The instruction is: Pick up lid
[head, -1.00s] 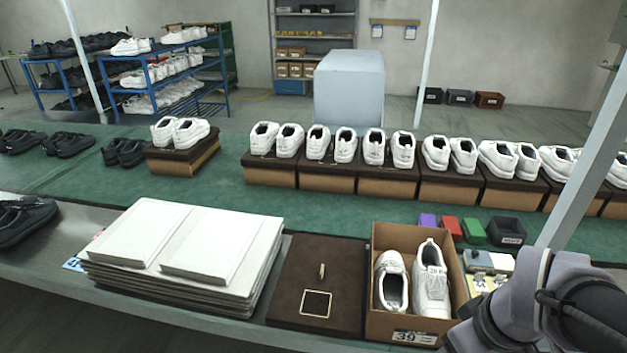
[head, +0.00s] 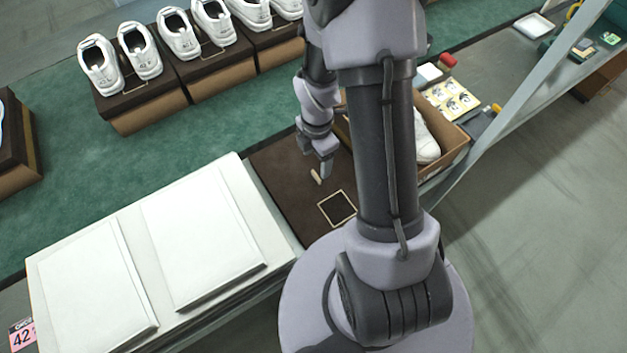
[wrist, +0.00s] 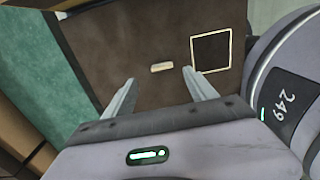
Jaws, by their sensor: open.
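The lid (head: 285,185) is a flat dark brown square with a small tan handle (head: 316,177) and a pale square outline. It lies on the bench between the white stack and the open shoe box. In the wrist view the lid (wrist: 120,40) fills the upper middle, and its handle (wrist: 162,67) lies ahead of the fingers, roughly between their lines. My gripper (head: 318,160) is over the lid close to the handle. In the wrist view my gripper (wrist: 158,85) is open with nothing between its fingers. My arm hides part of the lid and box.
The brown shoe box (head: 458,150) with white shoes stands right of the lid. A stack of white sheets (head: 245,215) stands close on the left. White shoes on dark boxes (head: 150,105) line the green belt (head: 180,150) behind.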

